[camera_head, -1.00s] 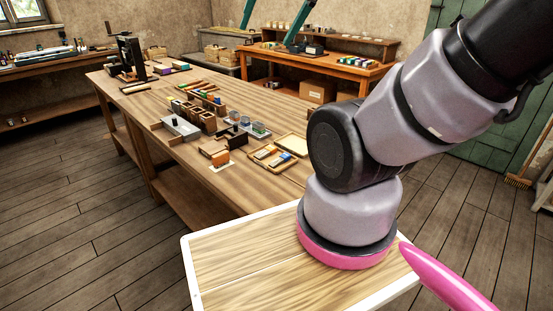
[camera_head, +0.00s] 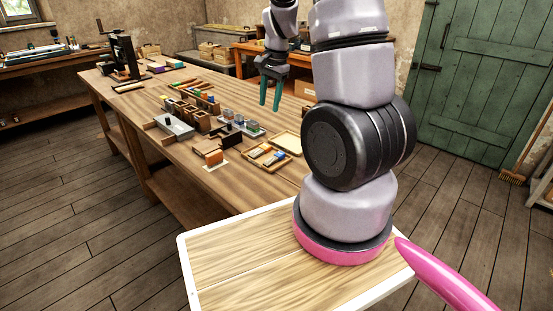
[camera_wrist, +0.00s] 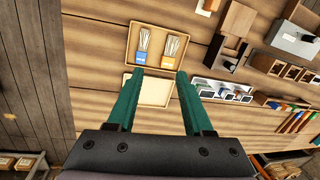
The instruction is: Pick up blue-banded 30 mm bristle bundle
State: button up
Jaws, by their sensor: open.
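The blue-banded bristle bundle (camera_wrist: 143,46) lies in a shallow wooden tray (camera_wrist: 131,36), with its blue band (camera_wrist: 140,58) toward my gripper in the wrist view. A yellow-orange-banded bundle (camera_wrist: 173,50) lies beside it, a little apart. In the head view the tray (camera_head: 264,166) is near the right edge of the bench, and the blue band (camera_head: 281,153) shows small. My gripper (camera_head: 269,95) hangs above the far right side of the bench, pointing down, with green fingers. In the wrist view my gripper (camera_wrist: 158,75) is open and empty, its fingers apart above the tray area.
A second, empty shallow tray (camera_wrist: 154,91) sits next to the bundle tray. A row of small grey bins (camera_wrist: 222,92) and several wooden boxes (camera_head: 192,115) stand nearby. A small wooden block holder (camera_head: 209,153) is left of the tray. The bench front is mostly bare.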

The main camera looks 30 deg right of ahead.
jog(key=m+g+h, duration=0.1)
jog(key=m, duration=0.1)
send_over(279, 154)
notch_tip(279, 154, down, 9)
jog(key=f, duration=0.5)
jog(key=shift+w+d+f, duration=0.15)
jog(key=shift+d+f, duration=0.05)
jog(key=shift+d, duration=0.15)
jog(key=shift+a+f, duration=0.15)
jog(key=shift+f, duration=1.25)
jog(key=shift+a+f, duration=0.1)
jog(key=shift+f, duration=1.25)
jog(key=shift+c, duration=0.3)
grip_shut()
